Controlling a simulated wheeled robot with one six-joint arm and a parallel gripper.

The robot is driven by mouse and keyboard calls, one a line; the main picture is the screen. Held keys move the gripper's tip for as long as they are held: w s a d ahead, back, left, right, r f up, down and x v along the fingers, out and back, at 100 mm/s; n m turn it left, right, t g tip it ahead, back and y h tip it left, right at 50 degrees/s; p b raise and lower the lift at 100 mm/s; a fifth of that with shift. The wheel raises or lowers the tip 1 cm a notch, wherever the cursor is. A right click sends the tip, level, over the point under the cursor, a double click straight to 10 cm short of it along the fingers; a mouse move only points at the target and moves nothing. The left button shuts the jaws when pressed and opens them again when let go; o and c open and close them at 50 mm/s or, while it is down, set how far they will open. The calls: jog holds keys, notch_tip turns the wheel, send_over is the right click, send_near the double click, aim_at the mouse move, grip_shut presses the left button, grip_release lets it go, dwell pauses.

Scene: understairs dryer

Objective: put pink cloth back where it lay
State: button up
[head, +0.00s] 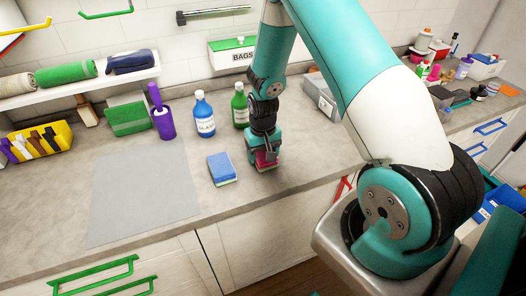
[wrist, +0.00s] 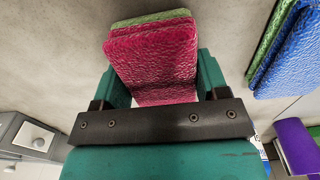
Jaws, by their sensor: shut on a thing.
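A pink block with a light green layer (head: 265,159) is in my gripper (head: 264,154), low at the counter right of the blue sponge. It looks more like a thick sponge than a thin cloth. In the wrist view the pink block (wrist: 155,55) sits between the two teal fingers of my gripper (wrist: 155,80), which are shut on its sides. Its far end sticks out past the fingertips. I cannot tell whether it touches the counter. No separate flat pink cloth is clearly seen.
A blue sponge with a green layer (head: 222,168) lies just left of my gripper. Blue (head: 204,114) and green (head: 240,105) bottles stand behind. A bare grey mat (head: 145,195) lies at left. The counter's front edge is near.

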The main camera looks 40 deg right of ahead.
aim_at(263, 152)
jog(key=shift+f, duration=0.1)
jog(key=shift+f, duration=0.15)
jog(key=o, duration=0.9)
jog(key=shift+r, duration=0.2)
notch_tip(263, 152, up, 12)
jog(key=b, duration=0.3)
jog(key=s+a+r+n+y, duration=0.1)
jog(key=s+a+r+n, duration=0.2)
jog(key=a+r, duration=0.4)
jog(key=s+a+r+n+y, duration=0.1)
jog(key=s+a+r+n, duration=0.2)
jog(key=s+a, duration=0.4)
jog(key=s+a+r+n+y, duration=0.2)
jog(key=s+a+r+n, duration=0.2)
jog(key=s+a, duration=0.4)
jog(key=s+r, duration=0.1)
jog(key=s, duration=0.3)
jog(key=shift+a+r, duration=0.15)
jog(key=shift+a, duration=0.05)
